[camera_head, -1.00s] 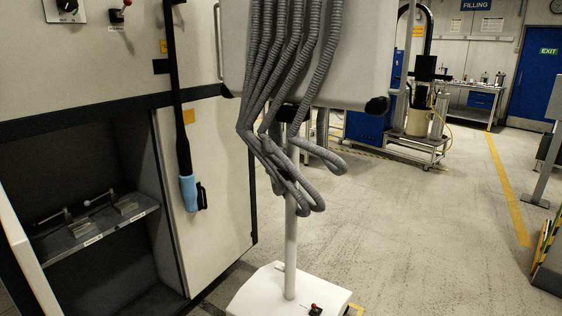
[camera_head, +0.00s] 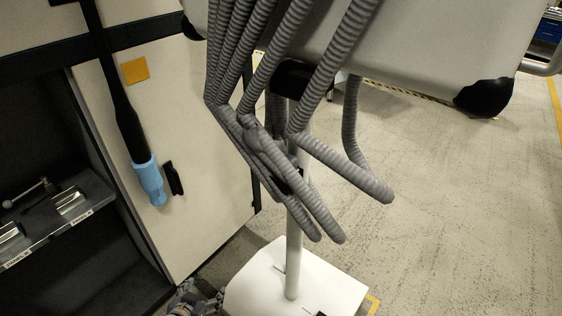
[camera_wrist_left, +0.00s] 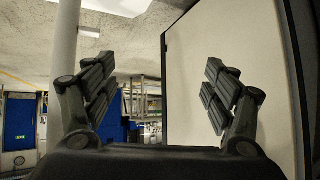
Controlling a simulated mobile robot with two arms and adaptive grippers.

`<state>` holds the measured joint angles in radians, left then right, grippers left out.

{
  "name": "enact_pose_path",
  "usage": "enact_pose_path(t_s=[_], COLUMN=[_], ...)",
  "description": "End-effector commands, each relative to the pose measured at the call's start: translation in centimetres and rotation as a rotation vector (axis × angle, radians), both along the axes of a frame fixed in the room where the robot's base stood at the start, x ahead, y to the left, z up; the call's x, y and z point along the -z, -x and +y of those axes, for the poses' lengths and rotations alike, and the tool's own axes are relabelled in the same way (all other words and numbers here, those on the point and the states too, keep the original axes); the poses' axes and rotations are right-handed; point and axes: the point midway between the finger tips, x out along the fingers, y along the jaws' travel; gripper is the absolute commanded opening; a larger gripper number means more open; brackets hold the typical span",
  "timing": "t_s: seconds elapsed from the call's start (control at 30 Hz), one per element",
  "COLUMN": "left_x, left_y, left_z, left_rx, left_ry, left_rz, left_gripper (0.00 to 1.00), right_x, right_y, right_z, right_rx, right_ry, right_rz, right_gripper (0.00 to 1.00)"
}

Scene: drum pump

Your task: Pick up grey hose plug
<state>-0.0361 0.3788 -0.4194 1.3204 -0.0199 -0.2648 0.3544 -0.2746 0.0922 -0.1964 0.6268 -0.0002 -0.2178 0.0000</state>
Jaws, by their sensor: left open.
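Several grey corrugated hoses (camera_head: 345,165) hang in a bundle in front of a white pole in the head view. Their lower parts bend down to the right. I cannot make out a separate grey plug on them. My left gripper (camera_head: 193,303) shows only in part at the bottom edge of the head view, below and left of the hoses and apart from them. In the left wrist view my left gripper (camera_wrist_left: 160,88) is open, with its two fingers wide apart and nothing between them. No hose shows in that view. My right gripper is not in view.
A black hose with a light blue end (camera_head: 148,182) hangs before a cream cabinet door (camera_head: 215,130). A shelf (camera_head: 60,228) with metal clamps is at left. The pole's white base (camera_head: 325,285) stands on the floor. A large pale housing (camera_head: 430,45) is at upper right.

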Motion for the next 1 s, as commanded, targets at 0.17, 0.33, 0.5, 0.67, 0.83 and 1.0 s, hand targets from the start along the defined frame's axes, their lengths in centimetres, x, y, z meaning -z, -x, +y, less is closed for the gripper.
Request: enact_pose_path(t_s=[0.17,0.33,0.5,0.67,0.83,1.0], left_x=[-17.4,-31.1,-39.5,-42.7,-43.4,-43.4], left_y=[-7.0,-7.0,-4.3,-2.6,-3.9,-5.9], left_z=[-5.4,-11.0,-14.8,-16.4,-17.8,-19.3], left_rx=[0.122,0.26,0.368,0.417,0.425,0.423], left_ry=[0.11,0.225,0.311,0.351,0.358,0.357], left_rz=[-0.271,-0.447,-0.538,-0.568,-0.575,-0.575], left_gripper=[0.78,0.78,0.78,0.78,0.78,0.78], right_x=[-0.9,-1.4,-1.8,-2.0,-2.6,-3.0], right_y=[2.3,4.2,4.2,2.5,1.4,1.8], right_z=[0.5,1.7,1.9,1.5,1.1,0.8], right_rx=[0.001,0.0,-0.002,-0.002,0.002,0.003], right_ry=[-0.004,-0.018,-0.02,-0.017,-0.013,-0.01], right_rz=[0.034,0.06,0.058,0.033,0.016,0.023], right_gripper=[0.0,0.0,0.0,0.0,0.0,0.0])
